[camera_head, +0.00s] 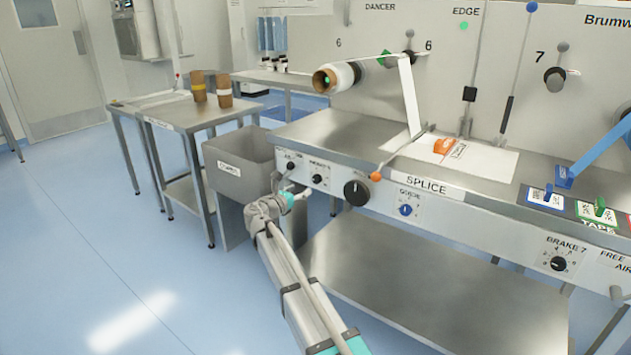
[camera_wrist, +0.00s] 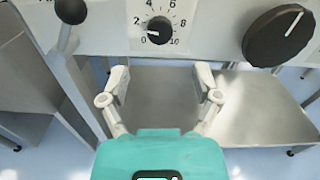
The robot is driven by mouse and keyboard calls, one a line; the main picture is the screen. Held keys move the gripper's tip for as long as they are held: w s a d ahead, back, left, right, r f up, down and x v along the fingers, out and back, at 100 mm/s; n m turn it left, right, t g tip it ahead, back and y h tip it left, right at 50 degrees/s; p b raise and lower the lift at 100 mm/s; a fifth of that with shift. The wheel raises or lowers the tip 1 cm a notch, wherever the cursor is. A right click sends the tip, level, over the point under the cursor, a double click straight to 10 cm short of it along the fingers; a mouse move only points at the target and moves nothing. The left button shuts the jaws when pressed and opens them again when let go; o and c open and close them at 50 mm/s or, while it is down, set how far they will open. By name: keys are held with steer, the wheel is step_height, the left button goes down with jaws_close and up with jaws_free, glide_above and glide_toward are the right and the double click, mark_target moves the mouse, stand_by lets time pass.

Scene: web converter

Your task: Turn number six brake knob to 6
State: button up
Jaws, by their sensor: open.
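The number six brake knob (camera_head: 317,179) is a small black round knob on the front panel of the machine, under a label that seems to read BRAKE 6. In the wrist view the knob (camera_wrist: 160,30) sits inside a dial marked 0 to 10. Its short white mark points left, near the 0 and 2 end. My gripper (camera_head: 303,200) is below and in front of the panel, close to the knob. In the wrist view my gripper (camera_wrist: 160,78) is open and empty, fingers spread to either side, with the knob ahead of and above the gap, untouched.
A large black knob (camera_wrist: 280,35) is just right of the dial, and a smaller black knob (camera_head: 291,166) is to its left. A grey bin (camera_head: 232,165) stands left of the panel. A steel shelf (camera_head: 430,275) lies below. An orange-tipped lever (camera_head: 376,176) projects nearby.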

mark_target(315, 180)
steer(key=x, duration=0.8)
steer(key=shift+w+d, duration=0.2)
steer(key=shift+w, duration=0.1)
steer(key=shift+c, duration=0.3)
jaws_close()
